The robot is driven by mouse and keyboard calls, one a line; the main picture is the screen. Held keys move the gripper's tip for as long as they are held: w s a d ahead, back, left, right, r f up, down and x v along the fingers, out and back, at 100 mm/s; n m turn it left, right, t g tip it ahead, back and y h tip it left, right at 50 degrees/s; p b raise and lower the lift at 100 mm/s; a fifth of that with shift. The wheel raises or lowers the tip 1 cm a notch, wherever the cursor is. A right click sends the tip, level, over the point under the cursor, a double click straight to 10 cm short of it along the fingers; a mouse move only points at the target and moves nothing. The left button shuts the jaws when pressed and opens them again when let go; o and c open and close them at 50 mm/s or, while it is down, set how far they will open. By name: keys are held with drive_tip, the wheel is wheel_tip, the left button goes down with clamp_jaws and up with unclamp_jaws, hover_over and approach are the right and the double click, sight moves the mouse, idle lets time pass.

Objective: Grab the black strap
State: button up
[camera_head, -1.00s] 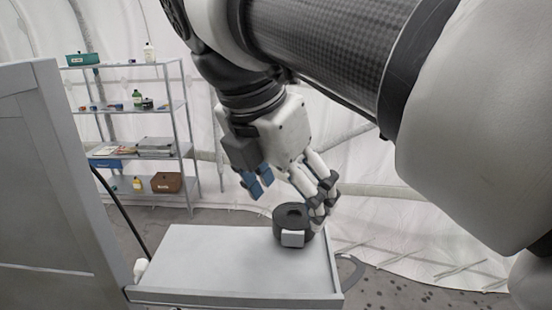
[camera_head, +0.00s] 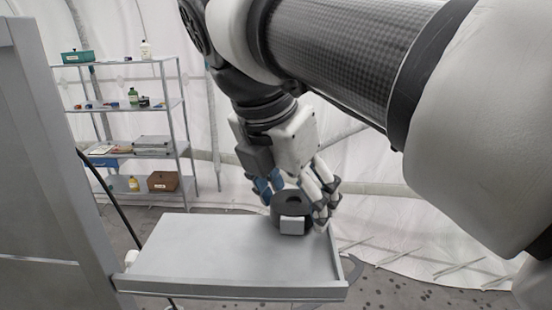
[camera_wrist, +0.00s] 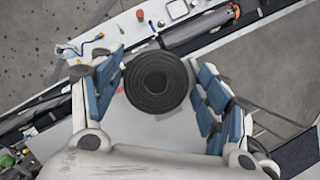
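The black strap (camera_head: 291,203) is a rolled coil with a white block-like piece (camera_head: 292,226) on its front side. It sits at the right end of the grey tray (camera_head: 200,250). In the wrist view the coil (camera_wrist: 156,82) shows from above, between the two sets of blue-padded fingers. My gripper (camera_head: 298,203) is open and lowered around the coil, with fingers to its left and right. In the wrist view (camera_wrist: 160,88) gaps show between the pads and the coil. The strap's underside is hidden.
A grey panel (camera_head: 45,170) stands at the left of the tray. A metal shelf (camera_head: 130,107) with bottles and boxes is behind. The tray has a raised front lip (camera_head: 230,288), and its left and middle are bare.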

drive_tip(key=shift+a, duration=0.25)
drive_tip(key=shift+c, duration=1.2)
drive_tip(key=shift+d, duration=0.15)
drive_tip(key=c, duration=0.4)
drive_tip(key=shift+c, duration=1)
